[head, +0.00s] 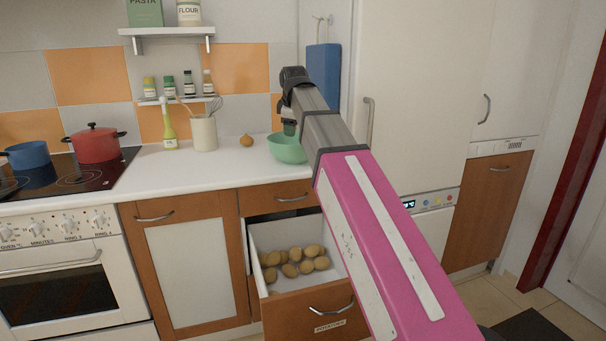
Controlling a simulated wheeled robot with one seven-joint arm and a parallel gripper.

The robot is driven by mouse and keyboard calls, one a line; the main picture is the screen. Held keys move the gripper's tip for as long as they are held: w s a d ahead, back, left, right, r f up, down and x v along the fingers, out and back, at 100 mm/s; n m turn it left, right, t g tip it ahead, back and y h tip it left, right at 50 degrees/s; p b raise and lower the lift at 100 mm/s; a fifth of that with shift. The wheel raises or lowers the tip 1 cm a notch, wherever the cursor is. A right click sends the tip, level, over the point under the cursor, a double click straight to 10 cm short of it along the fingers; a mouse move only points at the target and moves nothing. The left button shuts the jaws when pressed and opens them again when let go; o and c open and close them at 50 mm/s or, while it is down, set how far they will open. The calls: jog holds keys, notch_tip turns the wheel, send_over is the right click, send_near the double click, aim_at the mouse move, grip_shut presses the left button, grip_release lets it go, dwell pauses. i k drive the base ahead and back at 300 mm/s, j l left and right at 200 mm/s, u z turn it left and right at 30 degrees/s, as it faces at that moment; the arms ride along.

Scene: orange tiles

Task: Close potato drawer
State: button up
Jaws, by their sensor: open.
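The potato drawer (318,310) is pulled open below the counter. It has a wooden front with a curved metal handle and a small label. Several potatoes (293,262) lie inside its white box. My arm crosses the view and hides part of the drawer's right side. My gripper (289,129) is small in view at the arm's far end, above the counter by the green bowl. It is open and well above the drawer, apart from it; its fingers are hard to make out.
The green bowl (287,150), an onion (246,141) and a utensil pot (204,134) stand on the counter (190,172). A shut upper drawer (290,197) sits above the open one. A cabinet door (190,270) is at left and a tall fridge (415,90) at right.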

aim_at(298, 259)
jog(key=k+l, duration=0.25)
jog(key=k, duration=0.15)
jog(key=k+l, duration=0.25)
jog(key=k, duration=0.15)
jog(key=k+l, duration=0.25)
jog(key=k, duration=0.15)
